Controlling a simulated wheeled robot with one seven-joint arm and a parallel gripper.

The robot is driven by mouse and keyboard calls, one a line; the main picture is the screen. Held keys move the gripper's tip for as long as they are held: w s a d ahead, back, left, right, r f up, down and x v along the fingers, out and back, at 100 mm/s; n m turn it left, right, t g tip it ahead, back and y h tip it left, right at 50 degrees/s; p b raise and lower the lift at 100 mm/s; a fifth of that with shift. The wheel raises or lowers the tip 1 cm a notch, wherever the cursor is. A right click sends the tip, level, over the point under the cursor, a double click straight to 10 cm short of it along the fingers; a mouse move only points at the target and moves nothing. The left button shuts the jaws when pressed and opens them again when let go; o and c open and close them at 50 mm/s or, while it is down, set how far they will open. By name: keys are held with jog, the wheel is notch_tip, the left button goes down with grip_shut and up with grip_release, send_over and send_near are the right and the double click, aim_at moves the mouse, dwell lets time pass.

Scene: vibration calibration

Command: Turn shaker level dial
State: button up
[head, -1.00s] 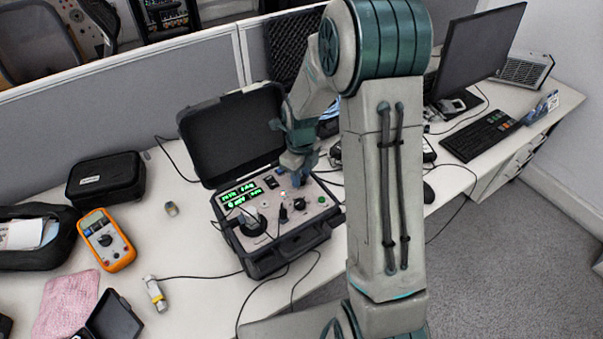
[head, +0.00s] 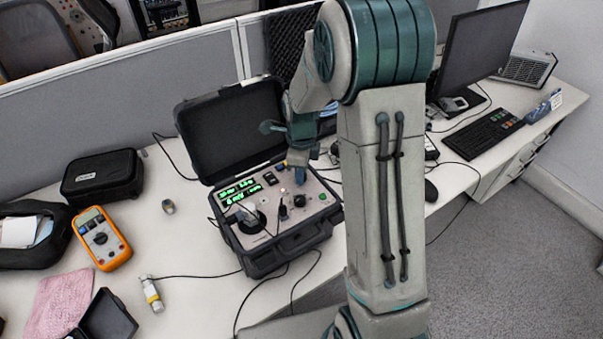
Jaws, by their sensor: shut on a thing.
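The shaker unit is an open black case (head: 275,262) on the desk with a grey control panel and lit green displays (head: 240,190). My gripper (head: 299,184) points down over the panel's right half, shut on the shaker level dial (head: 299,200), a small dark knob. The contact is small and partly hidden by the fingers. A round black mount (head: 250,220) is on the panel's left, and a dark plug or connector (head: 283,212) stands left of the dial. A small green control (head: 322,196) is to the right.
The raised lid (head: 235,130) stands behind the panel. An orange multimeter (head: 102,238), a black pouch (head: 103,177), a small cylinder (head: 152,293) and a pink cloth (head: 58,305) lie to the left. Cables run in front. A monitor (head: 482,50) and keyboard (head: 482,135) are at right.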

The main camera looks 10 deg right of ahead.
jog(key=n+b, duration=0.1)
jog(key=n, duration=0.3)
jog(key=shift+w+n+b, duration=0.1)
jog(key=shift+n+b, duration=0.2)
jog(key=n+b, duration=0.1)
jog(key=n, duration=0.2)
jog(key=shift+n, duration=0.4)
jog(key=n+b, duration=0.1)
jog(key=n, duration=0.2)
jog(key=shift+n, duration=0.3)
jog(key=n+b, duration=0.1)
jog(key=n, duration=0.3)
jog(key=shift+r, duration=0.1)
jog(key=n, duration=0.8)
jog(key=shift+n+b, duration=0.3)
jog(key=n, duration=0.3)
jog(key=shift+r+n, duration=0.1)
jog(key=shift+n, duration=0.2)
jog(key=shift+w+n, duration=0.1)
jog(key=shift+n, duration=1.6)
